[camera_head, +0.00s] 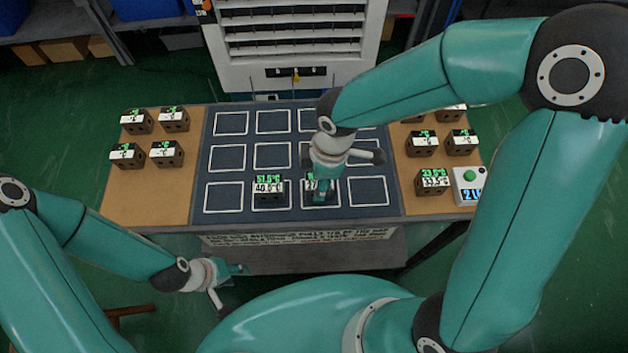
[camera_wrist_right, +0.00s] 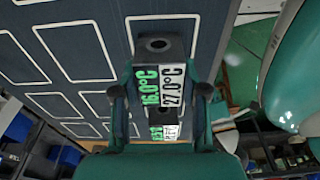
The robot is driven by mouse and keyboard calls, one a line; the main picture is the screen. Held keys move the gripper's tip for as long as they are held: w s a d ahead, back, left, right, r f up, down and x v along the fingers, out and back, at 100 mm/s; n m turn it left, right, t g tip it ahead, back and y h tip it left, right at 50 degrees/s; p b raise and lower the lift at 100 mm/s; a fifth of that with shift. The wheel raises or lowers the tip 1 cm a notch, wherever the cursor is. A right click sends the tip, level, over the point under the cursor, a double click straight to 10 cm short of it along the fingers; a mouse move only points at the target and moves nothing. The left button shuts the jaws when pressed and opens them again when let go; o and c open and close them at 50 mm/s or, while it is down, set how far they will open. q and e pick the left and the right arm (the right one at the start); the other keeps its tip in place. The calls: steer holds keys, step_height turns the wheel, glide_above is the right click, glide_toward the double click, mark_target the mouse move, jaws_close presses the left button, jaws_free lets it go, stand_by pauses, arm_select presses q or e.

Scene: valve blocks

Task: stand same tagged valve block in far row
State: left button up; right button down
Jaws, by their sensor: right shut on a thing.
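A dark valve block (camera_wrist_right: 152,68) with a green 16.0°C tag and a white 27.0°C tag is between the fingers of my right gripper (camera_wrist_right: 160,92), which is shut on it. In the head view this block (camera_head: 312,184) is at the third square of the near row, mostly hidden by my right gripper (camera_head: 325,188); I cannot tell whether it touches the mat. A second block (camera_head: 268,190), reading 51.0°C and 40.5°C, stands in the near row's second square. The blue mat's (camera_head: 246,163) visible far-row squares are empty. My left gripper (camera_head: 231,288) is open and empty, before the table.
Several tagged blocks stand on the left wooden area (camera_head: 120,190), and several more on the right, such as one block (camera_head: 432,182) beside a box with a green button (camera_head: 468,186). A white rack (camera_head: 292,60) stands behind the table. My right arm hides part of the mat.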

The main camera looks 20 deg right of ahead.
steer(key=c, duration=0.6)
jaws_free()
steer(key=r, duration=0.4)
steer(key=d+r, duration=0.1)
steer(key=r, duration=0.3)
steer(key=r+p, duration=0.1)
steer(key=r, duration=0.3)
steer(key=shift+s+d, duration=0.2)
steer(key=shift+s, duration=0.1)
